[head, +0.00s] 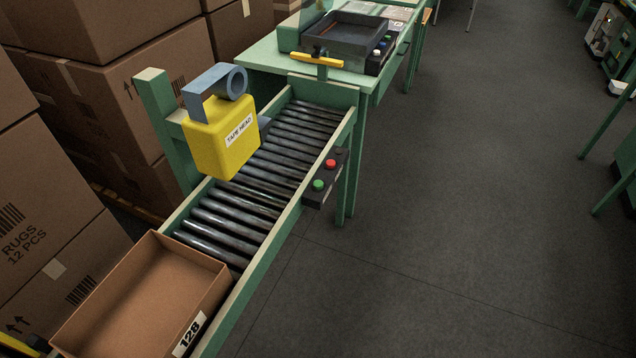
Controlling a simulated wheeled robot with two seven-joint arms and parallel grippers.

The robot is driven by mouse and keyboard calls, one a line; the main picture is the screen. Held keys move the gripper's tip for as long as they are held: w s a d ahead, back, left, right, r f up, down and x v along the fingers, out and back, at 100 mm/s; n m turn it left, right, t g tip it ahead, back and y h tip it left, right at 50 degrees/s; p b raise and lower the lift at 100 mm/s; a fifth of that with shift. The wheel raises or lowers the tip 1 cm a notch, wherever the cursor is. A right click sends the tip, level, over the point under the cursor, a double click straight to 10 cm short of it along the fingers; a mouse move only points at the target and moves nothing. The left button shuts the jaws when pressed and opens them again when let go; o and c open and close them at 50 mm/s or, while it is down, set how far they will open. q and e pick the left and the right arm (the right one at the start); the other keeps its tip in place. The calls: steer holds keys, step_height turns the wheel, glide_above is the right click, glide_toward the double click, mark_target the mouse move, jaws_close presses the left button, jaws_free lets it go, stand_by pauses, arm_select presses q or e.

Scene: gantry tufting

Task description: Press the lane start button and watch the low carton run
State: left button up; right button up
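The low carton (150,298) is a shallow, open brown box labelled 128. It sits at the near end of the roller lane (245,190), at the bottom left of the head view, and looks empty. A yellow tape head (222,145) hangs over the rollers from a green post. The button box (326,180) is black and fixed to the lane's right side. It has a green button (318,186) and a red button (331,164); their labels are too small to read. Neither of my grippers shows in the head view.
Large brown cartons (105,110) are stacked left of the lane. A green table (265,57) with a dark tray (345,36) stands at the lane's far end. A yellow-handled bar (317,60) is at that end. The grey floor (440,200) to the right is clear.

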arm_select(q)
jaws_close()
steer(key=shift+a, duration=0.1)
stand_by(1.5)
